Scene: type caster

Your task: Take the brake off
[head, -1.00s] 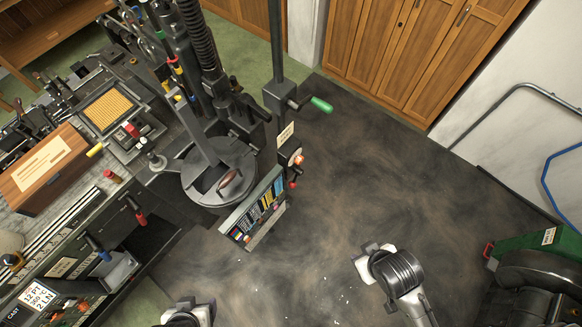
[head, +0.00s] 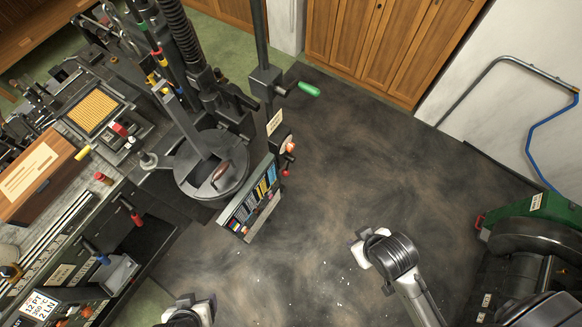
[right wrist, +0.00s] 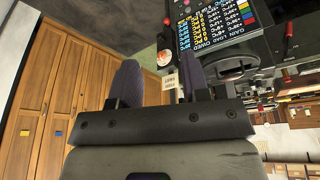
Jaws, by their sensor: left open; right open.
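No part reads legibly as the brake. A black column carries a crank with a green handle (head: 309,89), a small cream label (head: 275,123) and an orange-and-white knob (head: 289,146) with a red-tipped lever (head: 286,172) below it. My right gripper (head: 361,246) is open and empty above the floor, apart from the column. Its two fingers (right wrist: 160,85) fill the middle of its wrist view. My left gripper (head: 195,303) is open at the bottom edge, partly cut off.
A panel of coloured strips (head: 252,200) stands beside the round grey pot (head: 213,180). The caster bench (head: 60,225) fills the left. A green machine (head: 545,208) with a label and red handle (head: 479,220) stands at the right. Bare dark floor (head: 340,180) lies between.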

